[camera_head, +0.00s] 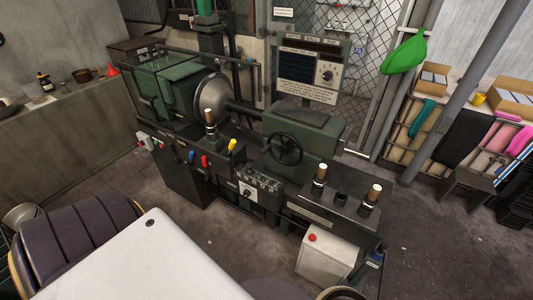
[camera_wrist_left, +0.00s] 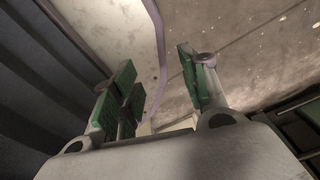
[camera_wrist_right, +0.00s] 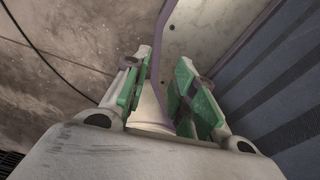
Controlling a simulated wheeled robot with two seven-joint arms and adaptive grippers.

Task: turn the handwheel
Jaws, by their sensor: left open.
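The handwheel (camera_head: 284,149) is a dark spoked wheel on the front of the green tailstock, at the right part of the lathe (camera_head: 185,95) in the head view. Neither gripper shows in the head view, and neither is at the wheel. My left gripper (camera_wrist_left: 160,80) shows in its wrist view with its green-padded fingers apart and nothing between them. My right gripper (camera_wrist_right: 160,85) shows in its wrist view, its green-padded fingers also apart, with no object held. The handwheel is not seen in either wrist view.
A control panel (camera_head: 311,72) stands behind the tailstock. Upright wooden-topped handles (camera_head: 320,173) and a white box with a red button (camera_head: 327,256) are at the lathe's right front. A shelf (camera_head: 450,120) stands at the right. Bare floor (camera_head: 430,235) lies right of the lathe.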

